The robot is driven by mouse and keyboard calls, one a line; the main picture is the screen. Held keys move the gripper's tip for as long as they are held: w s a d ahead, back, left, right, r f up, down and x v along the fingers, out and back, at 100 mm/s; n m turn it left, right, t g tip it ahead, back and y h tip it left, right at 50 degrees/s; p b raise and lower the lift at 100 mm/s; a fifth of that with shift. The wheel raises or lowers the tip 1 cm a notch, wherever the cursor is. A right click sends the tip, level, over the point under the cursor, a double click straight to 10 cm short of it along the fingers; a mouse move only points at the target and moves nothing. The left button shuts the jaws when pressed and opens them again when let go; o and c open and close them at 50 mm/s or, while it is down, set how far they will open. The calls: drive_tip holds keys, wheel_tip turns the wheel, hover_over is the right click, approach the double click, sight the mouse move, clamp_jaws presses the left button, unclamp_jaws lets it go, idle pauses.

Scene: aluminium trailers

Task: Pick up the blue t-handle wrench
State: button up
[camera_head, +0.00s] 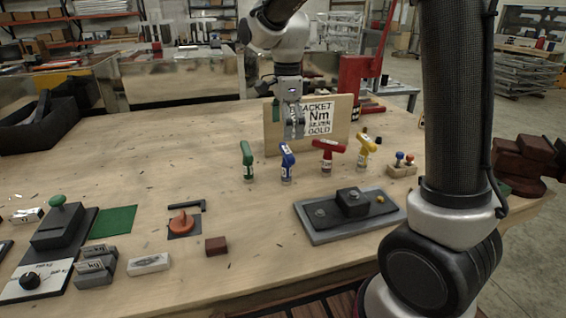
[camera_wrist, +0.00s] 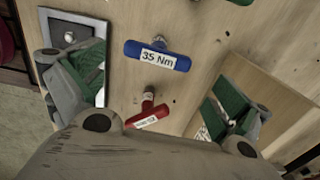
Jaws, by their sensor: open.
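The blue t-handle wrench (camera_head: 287,161) stands upright on the wooden table, between a green t-handle wrench (camera_head: 247,160) and a red one (camera_head: 327,154). In the wrist view its blue handle (camera_wrist: 157,56) bears a "35 Nm" label. My gripper (camera_head: 294,130) hangs above the table, just above the blue wrench in the head view, in front of the sign board. In the wrist view my gripper (camera_wrist: 155,84) is open with green-padded fingers spread wide. The blue handle lies ahead between them, and the red handle (camera_wrist: 147,115) shows nearer the palm. Nothing is held.
A yellow t-handle wrench (camera_head: 365,148) stands right of the red one. The sign board (camera_head: 280,130) stands behind the row. A grey plate with a black block (camera_head: 347,212) lies in front. Free tabletop (camera_head: 150,130) extends to the left.

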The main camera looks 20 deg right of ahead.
sight(287, 149)
wheel_tip(287, 149, down, 8)
drive_tip(key=shift+s+r, duration=0.1)
drive_tip(key=shift+r, duration=0.15)
drive_tip(key=c, duration=1.1)
wheel_tip(287, 149, up, 10)
drive_tip(key=shift+r, duration=0.1)
